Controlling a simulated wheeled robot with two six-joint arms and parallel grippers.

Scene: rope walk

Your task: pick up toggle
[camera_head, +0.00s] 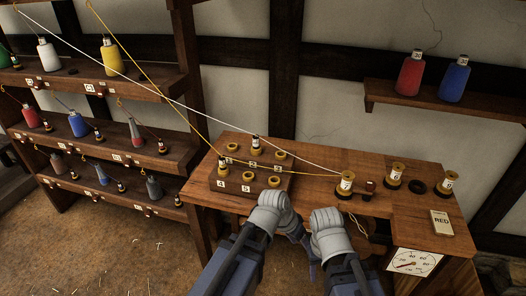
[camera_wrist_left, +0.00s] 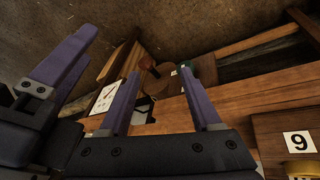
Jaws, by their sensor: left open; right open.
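I cannot pick out the toggle for certain. A small dark red-brown piece (camera_head: 369,188) stands on the bench beside a white-wound spool (camera_head: 346,182). In the left wrist view a brown wooden knob (camera_wrist_left: 149,66) stands over a round wooden disc, beyond my fingertips. My left gripper (camera_wrist_left: 161,74) is open, with two purple fingers apart and nothing between them. In the head view my left gripper (camera_head: 296,234) is at the bench's front edge, partly hidden by its grey wrist. My right gripper (camera_head: 318,265) is close beside it, largely hidden by its own arm.
The wooden bench (camera_head: 315,203) holds a numbered block (camera_head: 213,183) with several spools, a dark ring (camera_head: 417,187) and a RED card (camera_head: 441,222). A dial (camera_head: 414,262) is on its front. White and yellow strands cross from the upper left. Racks (camera_head: 150,155) with cones stand left.

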